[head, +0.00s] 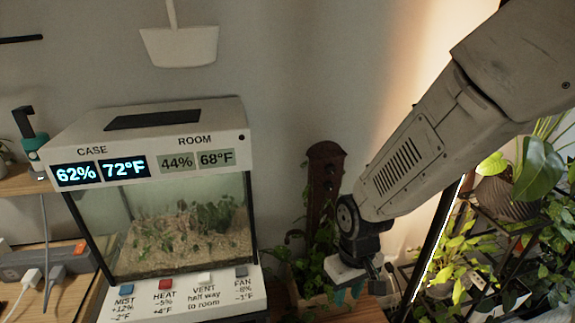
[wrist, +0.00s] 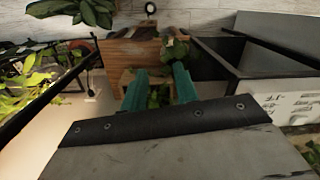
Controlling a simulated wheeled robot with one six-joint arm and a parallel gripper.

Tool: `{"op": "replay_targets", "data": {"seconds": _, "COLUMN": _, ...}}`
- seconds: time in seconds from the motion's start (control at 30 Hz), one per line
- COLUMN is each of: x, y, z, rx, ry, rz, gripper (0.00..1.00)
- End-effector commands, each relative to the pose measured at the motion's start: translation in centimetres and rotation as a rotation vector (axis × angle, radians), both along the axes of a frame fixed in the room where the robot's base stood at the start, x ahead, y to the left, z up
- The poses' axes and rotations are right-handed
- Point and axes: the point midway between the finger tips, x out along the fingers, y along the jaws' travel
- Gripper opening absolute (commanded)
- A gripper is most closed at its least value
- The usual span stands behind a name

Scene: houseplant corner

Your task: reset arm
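My arm reaches down from the upper right in the head view. My gripper (head: 348,292) hangs low in front of the wall, to the right of the glass case (head: 185,215), with its teal fingers pointing down. In the wrist view, the two teal fingers of my gripper (wrist: 159,84) stand apart with a clear gap. Nothing is held between them. Green leaves and a wooden surface (wrist: 118,50) show beyond and below the fingers.
The case has readouts above and a button panel (head: 180,292) below. A tall brown plant support (head: 324,180) stands behind my gripper. A plant rack with leafy plants (head: 455,260) is at the right. A power strip (head: 45,262) lies at the left.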

Motion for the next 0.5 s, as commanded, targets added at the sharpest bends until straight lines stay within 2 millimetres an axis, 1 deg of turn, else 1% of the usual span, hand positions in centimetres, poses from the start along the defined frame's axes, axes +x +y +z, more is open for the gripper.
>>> {"op": "replay_targets", "data": {"seconds": 0.03, "x": -0.8, "y": -1.2, "z": 2.3, "rx": -0.006, "ry": 0.015, "rz": -0.03, "gripper": 0.3}}
{"op": "replay_targets", "data": {"seconds": 0.2, "x": -4.6, "y": -5.0, "z": 8.5, "rx": -0.039, "ry": 0.086, "rz": -0.131, "gripper": 0.3}}
{"op": "replay_targets", "data": {"seconds": 0.4, "x": -9.4, "y": -8.9, "z": 14.7, "rx": -0.06, "ry": 0.102, "rz": -0.244, "gripper": 0.3}}
{"op": "replay_targets", "data": {"seconds": 0.5, "x": -11.5, "y": -10.5, "z": 17.2, "rx": -0.059, "ry": 0.073, "rz": -0.295, "gripper": 0.3}}
